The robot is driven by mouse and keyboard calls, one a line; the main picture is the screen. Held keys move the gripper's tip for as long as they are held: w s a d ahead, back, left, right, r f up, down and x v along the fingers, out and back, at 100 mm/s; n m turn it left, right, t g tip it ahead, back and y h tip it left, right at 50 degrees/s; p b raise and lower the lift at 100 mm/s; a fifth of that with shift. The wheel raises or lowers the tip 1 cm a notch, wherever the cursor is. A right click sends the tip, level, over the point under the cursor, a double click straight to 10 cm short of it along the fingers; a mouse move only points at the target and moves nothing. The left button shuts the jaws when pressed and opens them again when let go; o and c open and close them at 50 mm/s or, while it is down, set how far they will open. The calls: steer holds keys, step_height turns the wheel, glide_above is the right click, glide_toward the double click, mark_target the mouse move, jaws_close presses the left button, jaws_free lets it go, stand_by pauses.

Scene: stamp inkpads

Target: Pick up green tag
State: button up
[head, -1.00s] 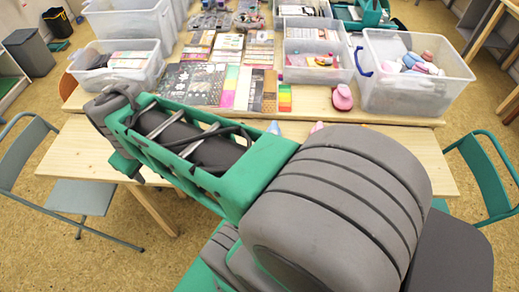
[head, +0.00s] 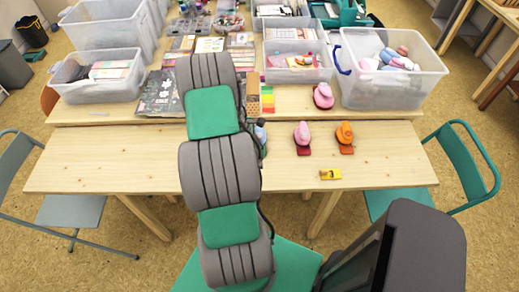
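I cannot make out a green tag in the head view; my arm covers part of the near table (head: 100,165). A small yellow piece with a dark mark (head: 330,174) lies near the front edge of that table. A blue item (head: 260,133) shows partly beside my arm's right side. My arm reaches up the picture over the table, and my gripper is hidden from view.
Chairs stand at left (head: 70,210) and right (head: 465,150). The near table's left and right ends are bare.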

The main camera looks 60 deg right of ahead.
steer(key=shift+s+f, duration=0.15)
steer(key=shift+f, duration=0.25)
steer(key=shift+c, duration=0.6)
jaws_close()
steer(key=shift+r, duration=0.2)
